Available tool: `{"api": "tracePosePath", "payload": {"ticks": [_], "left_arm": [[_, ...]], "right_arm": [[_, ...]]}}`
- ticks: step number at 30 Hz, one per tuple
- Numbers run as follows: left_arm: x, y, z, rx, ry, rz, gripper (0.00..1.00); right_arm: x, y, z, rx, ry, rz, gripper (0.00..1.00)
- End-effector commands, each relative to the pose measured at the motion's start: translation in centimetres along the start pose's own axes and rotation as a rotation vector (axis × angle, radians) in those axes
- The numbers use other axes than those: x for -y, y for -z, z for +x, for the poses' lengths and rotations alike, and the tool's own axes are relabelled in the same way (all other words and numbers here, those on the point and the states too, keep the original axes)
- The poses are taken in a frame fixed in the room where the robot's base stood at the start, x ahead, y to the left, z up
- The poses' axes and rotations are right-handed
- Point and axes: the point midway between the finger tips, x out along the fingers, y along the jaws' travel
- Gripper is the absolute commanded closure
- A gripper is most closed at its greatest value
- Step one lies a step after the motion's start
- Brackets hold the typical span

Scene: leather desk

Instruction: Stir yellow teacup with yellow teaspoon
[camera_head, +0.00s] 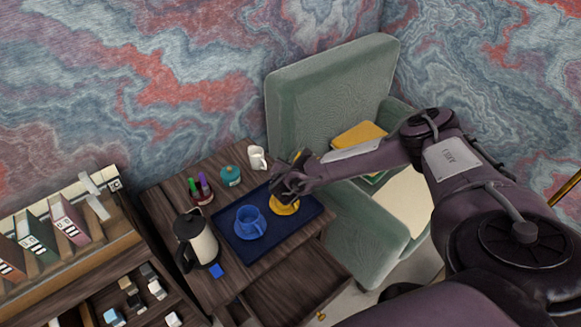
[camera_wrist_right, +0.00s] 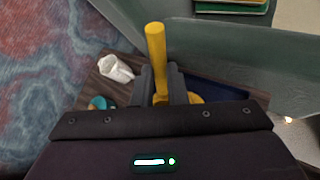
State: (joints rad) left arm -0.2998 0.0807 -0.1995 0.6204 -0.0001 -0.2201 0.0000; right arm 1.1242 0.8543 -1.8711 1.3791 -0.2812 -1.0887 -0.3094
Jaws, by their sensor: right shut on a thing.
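The yellow teacup (camera_head: 284,204) stands at the right part of a dark blue tray (camera_head: 242,249) on the wooden desk, partly hidden under my right gripper. My right gripper (camera_head: 291,178) comes in from the right, above the teacup. It is shut on the yellow teaspoon (camera_wrist_right: 156,48), whose handle sticks up between the fingers in the right wrist view. The gripper also shows in that view (camera_wrist_right: 161,88). The spoon's lower end is hidden, so I cannot tell whether it is inside the cup. A yellow piece (camera_wrist_right: 196,98) shows beside the fingers. My left gripper is not in view.
A blue cup (camera_head: 249,223) stands on the tray, left of the yellow teacup. A kettle (camera_head: 197,238), a pen holder (camera_head: 201,193), a teal jar (camera_head: 230,176) and a white cup (camera_head: 257,158) stand around the tray. A green armchair (camera_head: 325,100) is behind and right.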

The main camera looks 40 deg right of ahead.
Motion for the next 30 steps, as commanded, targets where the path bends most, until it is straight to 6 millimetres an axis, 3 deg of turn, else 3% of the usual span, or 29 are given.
{"api": "tracePosePath", "payload": {"ticks": [14, 30], "left_arm": [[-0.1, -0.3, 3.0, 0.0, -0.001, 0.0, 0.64], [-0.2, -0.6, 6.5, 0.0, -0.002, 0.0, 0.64]], "right_arm": [[2.9, 1.7, 2.4, 0.001, 0.001, 0.0, 1.0], [2.7, 5.9, 4.0, 0.0, 0.0, 0.001, 1.0]]}}
